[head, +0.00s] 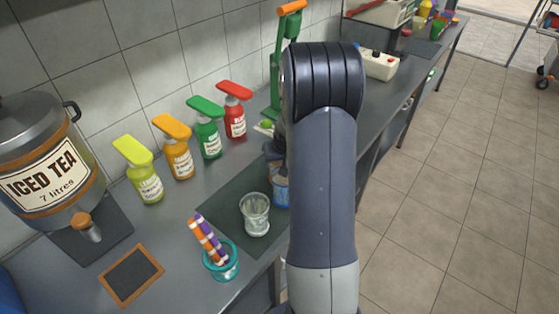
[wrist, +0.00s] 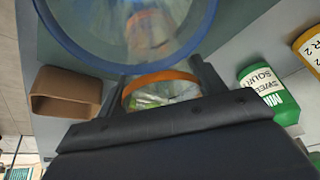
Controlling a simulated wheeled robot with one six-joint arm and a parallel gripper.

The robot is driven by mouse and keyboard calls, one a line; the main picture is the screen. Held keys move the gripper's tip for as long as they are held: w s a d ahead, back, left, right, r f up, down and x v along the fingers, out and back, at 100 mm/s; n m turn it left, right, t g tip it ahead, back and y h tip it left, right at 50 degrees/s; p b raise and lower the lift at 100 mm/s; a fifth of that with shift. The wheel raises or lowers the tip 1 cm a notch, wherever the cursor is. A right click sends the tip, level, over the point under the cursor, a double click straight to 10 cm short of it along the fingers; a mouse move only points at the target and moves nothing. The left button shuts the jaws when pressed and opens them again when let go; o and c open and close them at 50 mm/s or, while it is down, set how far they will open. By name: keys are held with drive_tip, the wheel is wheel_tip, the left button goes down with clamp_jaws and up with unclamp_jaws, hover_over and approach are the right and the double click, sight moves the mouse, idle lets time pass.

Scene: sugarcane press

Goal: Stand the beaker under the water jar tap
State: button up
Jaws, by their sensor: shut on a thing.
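The drinks jar (head: 45,165), a round clear vessel with a grey lid and an "ICED TEA 7 litres" label, stands at the left of the counter in the head view. Its tap (head: 86,227) has an orange knob and points to the front over a dark base. My gripper (wrist: 157,68) is shut on a clear blue-rimmed vessel, which I take as the beaker (wrist: 140,30). The beaker also shows in the head view (head: 281,192), partly hidden behind my arm. An orange band shows between the fingers. I cannot tell whether the beaker touches the counter.
A clear glass (head: 255,214) stands on the dark mat (head: 224,208). A teal cup of striped straws (head: 220,262) and a wood-framed slate (head: 132,274) lie in front. Several pump bottles (head: 178,155) line the wall. A green press (head: 280,60) stands behind my arm.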

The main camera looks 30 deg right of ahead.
drive_tip(key=shift+f, duration=0.2)
drive_tip(key=shift+f+b, duration=0.15)
drive_tip(key=shift+b, duration=0.15)
drive_tip(key=o, duration=1)
